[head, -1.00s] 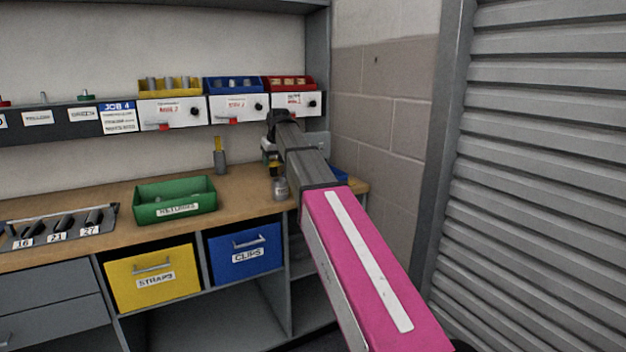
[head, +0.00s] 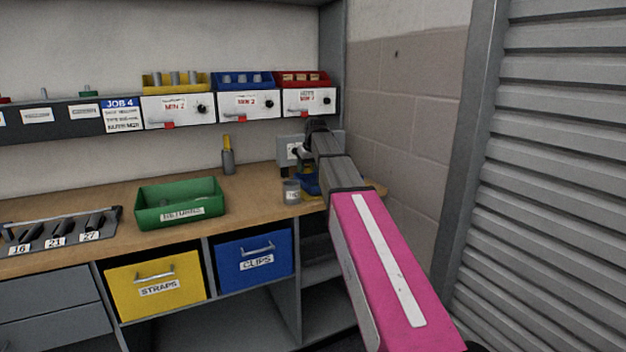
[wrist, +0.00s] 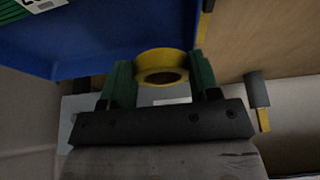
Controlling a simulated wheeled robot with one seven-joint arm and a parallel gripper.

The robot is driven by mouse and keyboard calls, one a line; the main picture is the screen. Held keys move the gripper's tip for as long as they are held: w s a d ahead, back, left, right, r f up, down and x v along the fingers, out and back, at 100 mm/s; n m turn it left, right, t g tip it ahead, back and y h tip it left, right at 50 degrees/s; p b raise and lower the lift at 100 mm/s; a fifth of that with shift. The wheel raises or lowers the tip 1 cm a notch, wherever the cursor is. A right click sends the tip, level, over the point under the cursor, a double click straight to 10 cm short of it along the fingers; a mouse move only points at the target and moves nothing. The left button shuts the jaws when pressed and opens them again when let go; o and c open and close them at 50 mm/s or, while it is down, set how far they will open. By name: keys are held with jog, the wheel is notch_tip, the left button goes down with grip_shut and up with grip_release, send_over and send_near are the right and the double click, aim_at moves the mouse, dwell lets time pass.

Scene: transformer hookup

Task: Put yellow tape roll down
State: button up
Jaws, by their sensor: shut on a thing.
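The yellow tape roll (wrist: 165,58) sits between the two green fingers of my gripper (wrist: 160,76) in the wrist view. My gripper is shut on it, and the roll's dark hole shows. A blue tray (wrist: 110,35) with a green item in its corner lies beyond the fingers, to the upper left. I cannot tell whether the roll touches the tray. In the head view my gripper (head: 302,160) is at the right end of the bench, by the blue tray (head: 310,184). My arm hides much of that spot, and the roll is not clear there.
A grey can (head: 291,192) stands just left of my gripper on the wooden bench (head: 100,200). A green returns bin (head: 180,210) and a yellow-topped tool (head: 228,158) stand further left. The wall (head: 405,130) is close on the right.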

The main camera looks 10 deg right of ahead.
aim_at(311, 184)
jog(key=shift+w+d+f, duration=0.15)
jog(key=shift+d+f, duration=0.2)
jog(key=shift+d, duration=0.15)
jog(key=shift+w+d+f, duration=0.1)
jog(key=shift+d+f, duration=0.2)
jog(key=shift+d, duration=0.2)
jog(key=shift+f, duration=1.95)
jog(key=shift+s+f, duration=0.1)
jog(key=shift+f, duration=0.25)
jog(key=shift+s+f, duration=0.1)
jog(key=shift+f, duration=0.25)
jog(key=o, duration=0.8)
jog(key=shift+o, duration=0.6)
jog(key=shift+r, duration=0.6)
jog(key=v, duration=1.2)
jog(key=shift+r, duration=0.1)
